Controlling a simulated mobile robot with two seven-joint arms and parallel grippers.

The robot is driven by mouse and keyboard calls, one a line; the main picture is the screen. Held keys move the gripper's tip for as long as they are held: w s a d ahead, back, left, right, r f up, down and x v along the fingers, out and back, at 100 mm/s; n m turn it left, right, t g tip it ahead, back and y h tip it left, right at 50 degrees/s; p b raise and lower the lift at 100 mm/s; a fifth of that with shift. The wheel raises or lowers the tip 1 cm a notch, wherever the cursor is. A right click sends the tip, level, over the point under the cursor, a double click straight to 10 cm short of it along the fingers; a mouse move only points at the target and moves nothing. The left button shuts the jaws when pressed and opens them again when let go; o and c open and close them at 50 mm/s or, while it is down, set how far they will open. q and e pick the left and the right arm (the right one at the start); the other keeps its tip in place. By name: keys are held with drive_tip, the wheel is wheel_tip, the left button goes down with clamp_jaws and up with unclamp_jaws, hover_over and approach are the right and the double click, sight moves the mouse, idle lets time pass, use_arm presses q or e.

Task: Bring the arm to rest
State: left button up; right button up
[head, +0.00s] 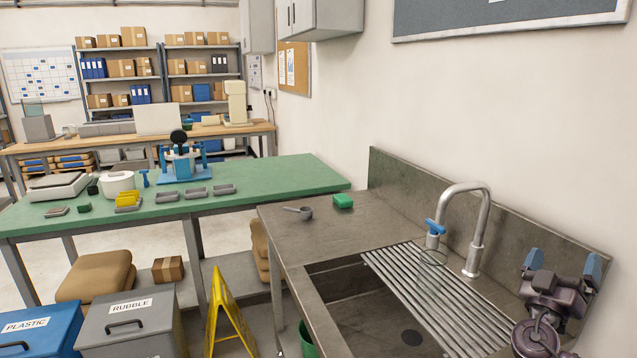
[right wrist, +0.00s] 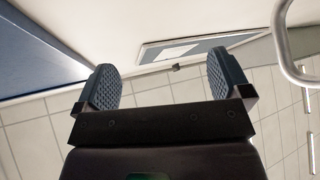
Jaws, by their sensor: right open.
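My right gripper (head: 564,263) is at the right edge of the head view, raised over the right end of the sink unit. Its two blue-grey fingers point up and stand wide apart with nothing between them. The right wrist view shows the same gripper (right wrist: 165,80) open and empty, with wall and ceiling-like panels beyond. Part of the right arm below the gripper is cut off by the frame. My left gripper is in neither view.
A green-topped table (head: 270,180) stands left. A yellow floor sign (head: 230,310) stands in front.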

drive_tip(key=s+d+r+n+t+y, duration=0.1)
drive_tip(key=d+r+n+t, duration=0.4)
drive_tip(key=r, duration=0.4)
drive_tip(key=s+d+f+n+g+y, duration=0.2)
drive_tip(key=s+f+n+g+y, duration=0.15)
drive_tip(key=f, duration=0.75)
drive_tip(key=s+d+f+n+g+y, duration=0.1)
drive_tip(key=s+f+n+g+y, duration=0.3)
drive_tip(key=f, duration=0.7)
drive_tip(key=s+a+f+n+g+y, duration=0.1)
drive_tip(key=s+a+f+g+y, duration=0.2)
drive_tip(key=s+f, duration=0.6)
drive_tip(key=s+a+f+g+y, duration=0.2)
drive_tip(key=s+a+f+y, duration=0.2)
drive_tip(key=s+f+y, duration=0.35)
drive_tip(key=s+a+f+m, duration=0.1)
drive_tip(key=a+f+m, duration=0.2)
drive_tip(key=a, duration=0.7)
drive_tip(key=a+f+m+t+h, duration=0.1)
drive_tip(key=a+f+m, duration=0.2)
drive_tip(key=a+m, duration=0.3)
drive_tip(key=shift+s+a, duration=0.35)
drive_tip(key=shift+a, duration=1.7)
drive_tip(key=shift+f, duration=0.1)
drive_tip(key=shift+c, duration=0.3)
